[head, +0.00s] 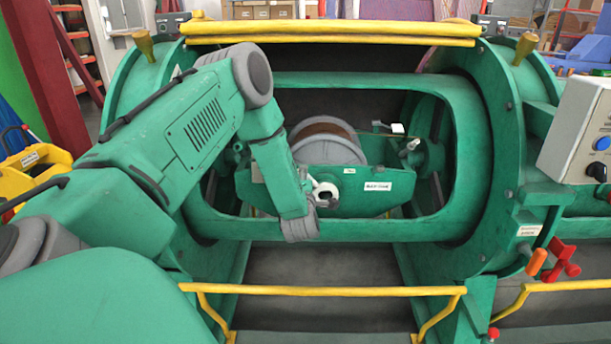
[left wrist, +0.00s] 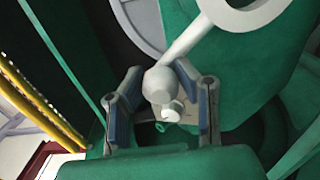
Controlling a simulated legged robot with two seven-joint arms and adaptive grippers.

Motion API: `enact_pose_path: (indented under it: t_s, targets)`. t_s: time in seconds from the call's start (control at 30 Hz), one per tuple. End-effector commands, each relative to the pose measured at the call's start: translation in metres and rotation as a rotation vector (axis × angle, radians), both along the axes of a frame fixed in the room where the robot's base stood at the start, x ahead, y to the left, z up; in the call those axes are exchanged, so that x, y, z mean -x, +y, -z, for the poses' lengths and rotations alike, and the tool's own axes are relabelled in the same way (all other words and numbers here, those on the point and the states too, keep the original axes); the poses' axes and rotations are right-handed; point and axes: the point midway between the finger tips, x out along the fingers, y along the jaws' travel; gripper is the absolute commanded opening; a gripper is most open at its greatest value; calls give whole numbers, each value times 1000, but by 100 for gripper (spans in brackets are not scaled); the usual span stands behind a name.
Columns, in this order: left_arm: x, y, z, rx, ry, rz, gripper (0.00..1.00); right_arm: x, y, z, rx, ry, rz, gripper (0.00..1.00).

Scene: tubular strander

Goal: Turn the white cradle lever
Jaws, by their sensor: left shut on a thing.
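The white cradle lever (left wrist: 183,43) shows in the left wrist view as a pale rod running from a ring at the top right down to a rounded knob (left wrist: 160,85). The two fingers of my left gripper (left wrist: 163,103) are on either side of the knob and shut on it. In the head view, my left arm reaches down in front of the green cradle (head: 350,199). The white ring of the lever (head: 325,188) shows just right of my wrist. The lever's knob and most of my left gripper are hard to make out there. My right gripper is not in view.
A reel (head: 326,145) sits in the cradle, inside the green strander tube (head: 465,160). A yellow bar (head: 330,30) crosses above the opening and a yellow rail (head: 330,291) crosses in front. A control box (head: 580,125) and red handles (head: 564,260) stand at the right.

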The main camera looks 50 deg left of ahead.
Motion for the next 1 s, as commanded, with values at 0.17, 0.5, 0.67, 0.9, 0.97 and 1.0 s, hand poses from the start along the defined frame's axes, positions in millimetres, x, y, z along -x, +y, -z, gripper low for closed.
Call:
enact_pose_path:
  t_s: [0.17,0.5,0.67,0.9,0.97,1.0]
  targets:
    - [3,1,4,8,8,-4,0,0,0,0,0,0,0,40]
    - [2,1,3,5,5,-3,48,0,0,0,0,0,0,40]
    - [3,-2,2,4,5,-2,48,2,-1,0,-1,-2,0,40]
    - [27,-30,3,6,8,-1,48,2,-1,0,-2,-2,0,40]
    - [36,-40,4,7,9,-1,48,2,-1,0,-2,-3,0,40]
    - [41,-46,4,7,9,-1,48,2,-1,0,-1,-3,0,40]
